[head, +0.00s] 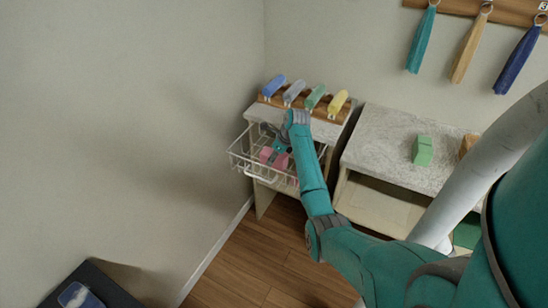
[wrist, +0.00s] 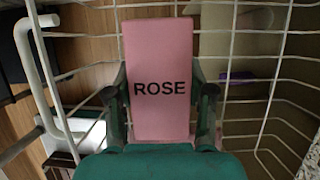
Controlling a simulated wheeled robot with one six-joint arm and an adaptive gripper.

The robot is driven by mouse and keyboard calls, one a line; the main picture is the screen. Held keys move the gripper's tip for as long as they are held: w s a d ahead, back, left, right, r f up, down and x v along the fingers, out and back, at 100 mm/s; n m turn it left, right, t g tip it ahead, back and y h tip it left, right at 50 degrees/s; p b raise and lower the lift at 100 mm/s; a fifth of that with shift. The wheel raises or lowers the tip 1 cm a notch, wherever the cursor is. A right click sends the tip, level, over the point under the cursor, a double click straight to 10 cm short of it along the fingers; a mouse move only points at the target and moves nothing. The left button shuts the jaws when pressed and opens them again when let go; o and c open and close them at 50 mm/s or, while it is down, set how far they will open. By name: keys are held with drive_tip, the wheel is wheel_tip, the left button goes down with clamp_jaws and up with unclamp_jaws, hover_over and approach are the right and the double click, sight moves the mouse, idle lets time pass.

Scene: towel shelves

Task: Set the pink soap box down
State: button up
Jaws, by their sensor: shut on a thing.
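The pink soap box (wrist: 160,60), lettered ROSE, stands out in the wrist view between the two dark fingers of my gripper (wrist: 160,92). The fingers press on its left and right sides. White wires of the basket surround it. In the head view my gripper (head: 281,147) reaches down into the white wire basket (head: 240,152), and pink parts of the box (head: 266,154) show beside the fingers. Whether the box touches the basket floor cannot be told.
A wooden rack (head: 313,107) with several coloured rolled items stands behind the basket. To the right, a speckled-top shelf unit (head: 385,140) holds a green box (head: 422,150). Towels hang above. A wall is close on the left.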

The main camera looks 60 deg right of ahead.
drive_tip(key=shift+f, duration=0.55)
drive_tip(key=o, duration=1.2)
drive_tip(key=shift+o, duration=0.2)
drive_tip(key=shift+r, duration=0.3)
drive_tip(key=v, duration=1.2)
drive_tip(key=shift+r, duration=0.4)
